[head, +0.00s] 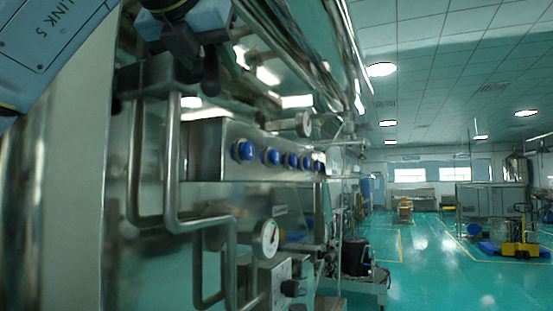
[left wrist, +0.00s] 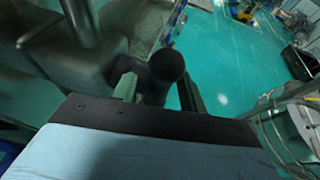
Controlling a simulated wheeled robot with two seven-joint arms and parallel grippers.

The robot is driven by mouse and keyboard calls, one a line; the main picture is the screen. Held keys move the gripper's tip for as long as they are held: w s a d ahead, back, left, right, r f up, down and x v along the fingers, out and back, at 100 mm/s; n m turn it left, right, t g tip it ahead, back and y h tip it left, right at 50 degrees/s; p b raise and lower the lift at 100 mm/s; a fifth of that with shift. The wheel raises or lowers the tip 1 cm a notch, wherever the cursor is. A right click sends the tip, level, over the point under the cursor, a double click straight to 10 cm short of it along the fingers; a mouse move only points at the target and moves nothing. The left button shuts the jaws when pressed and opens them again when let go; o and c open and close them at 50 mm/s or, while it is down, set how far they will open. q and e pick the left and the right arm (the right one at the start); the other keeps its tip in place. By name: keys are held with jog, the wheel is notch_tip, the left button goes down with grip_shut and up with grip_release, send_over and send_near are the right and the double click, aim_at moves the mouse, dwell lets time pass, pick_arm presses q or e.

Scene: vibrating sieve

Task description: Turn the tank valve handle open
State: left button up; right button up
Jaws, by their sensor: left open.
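The valve handle shows in the left wrist view as a dark stem with a round black knob (left wrist: 166,66). It stands between the two fingers of my left gripper (left wrist: 158,92). The fingers are open, one on each side of the knob, and I cannot tell whether either touches it. In the head view my left gripper (head: 196,62) is at the top left, close to the steel machine, and it is dark and partly cut off by the picture's edge. The handle cannot be told apart from the gripper there. My right gripper is not in view.
Bent steel pipes (head: 172,165) stand just below the gripper. A steel panel (head: 215,148) with several blue knobs and a pressure gauge (head: 266,238) are close by. The green floor (head: 430,260) is open at right, with a yellow pallet truck (head: 520,245) far off.

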pick_arm(q)
jog(key=t+b, duration=0.1)
jog(key=b, duration=0.1)
jog(key=t+b, duration=0.2)
jog(key=shift+f+n+t+h+b, duration=0.3)
jog(key=shift+f, duration=0.1)
jog(key=s+a+b, duration=0.2)
jog(key=s+b, duration=0.2)
jog(key=s, duration=0.9)
jog(key=w+d+f+m+g+h, duration=0.2)
jog(key=w+d+f+g+h, duration=0.2)
jog(key=d+f, duration=0.3)
jog(key=w+d+f+m+g+h, duration=0.2)
jog(key=w+d+f+g+h, duration=0.2)
jog(key=w+d+f, duration=0.3)
jog(key=w+d+f+m+g+h, duration=0.2)
jog(key=w+d+f+g, duration=0.4)
jog(key=f, duration=0.6)
jog(key=shift+d+f+h, duration=0.35)
jog(key=shift+d+h, duration=0.2)
jog(key=shift+h, duration=0.35)
jog(key=shift+w, duration=0.1)
